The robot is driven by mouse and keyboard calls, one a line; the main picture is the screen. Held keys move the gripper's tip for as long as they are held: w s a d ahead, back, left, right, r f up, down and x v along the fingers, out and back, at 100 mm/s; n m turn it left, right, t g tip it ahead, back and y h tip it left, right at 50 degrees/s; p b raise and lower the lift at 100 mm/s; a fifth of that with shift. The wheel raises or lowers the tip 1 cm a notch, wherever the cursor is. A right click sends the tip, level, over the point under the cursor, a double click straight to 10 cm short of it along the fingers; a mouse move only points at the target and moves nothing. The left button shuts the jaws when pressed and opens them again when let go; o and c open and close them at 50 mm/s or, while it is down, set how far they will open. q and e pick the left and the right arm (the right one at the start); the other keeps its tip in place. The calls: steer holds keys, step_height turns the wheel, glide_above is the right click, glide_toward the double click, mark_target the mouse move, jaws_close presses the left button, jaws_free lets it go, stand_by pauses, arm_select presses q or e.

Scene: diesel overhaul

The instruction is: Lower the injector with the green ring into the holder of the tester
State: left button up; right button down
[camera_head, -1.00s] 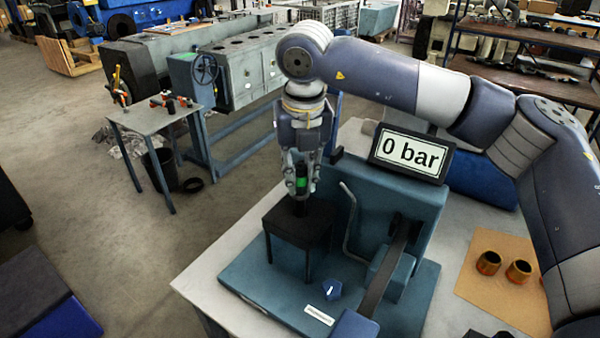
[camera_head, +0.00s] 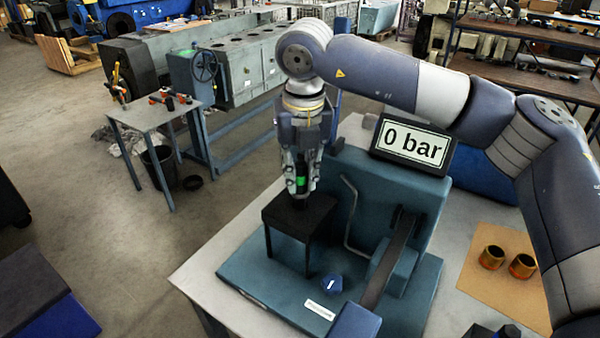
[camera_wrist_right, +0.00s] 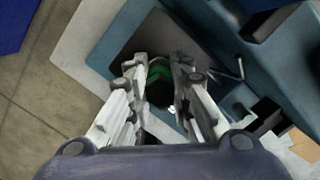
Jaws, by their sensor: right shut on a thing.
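My right gripper (camera_head: 301,182) is shut on the injector with the green ring (camera_head: 300,183), held upright. In the right wrist view, the injector (camera_wrist_right: 158,90) shows dark with a green band between the fingers (camera_wrist_right: 155,90). The injector stands over the black holder (camera_head: 300,214) of the blue-green tester (camera_head: 395,215). Its lower end meets the holder's top; how deep it sits inside cannot be told. The tester's display (camera_head: 414,145) reads 0 bar. My left gripper is not in view.
A bent metal pipe (camera_head: 350,215) rises close beside the holder, and a lever (camera_head: 385,265) lies to its right. Brass-coloured sleeves (camera_head: 492,258) stand on a brown mat (camera_head: 480,290). A small side table (camera_head: 150,117) with parts stands at the left.

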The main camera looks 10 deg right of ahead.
steer(key=shift+f, duration=0.1)
stand_by(0.3)
steer(key=shift+f+b, duration=1.15)
steer(key=shift+f, duration=0.1)
steer(key=c, duration=1.4)
jaws_free()
steer(key=shift+o, duration=0.4)
steer(key=o, duration=0.3)
steer(key=shift+o, duration=0.2)
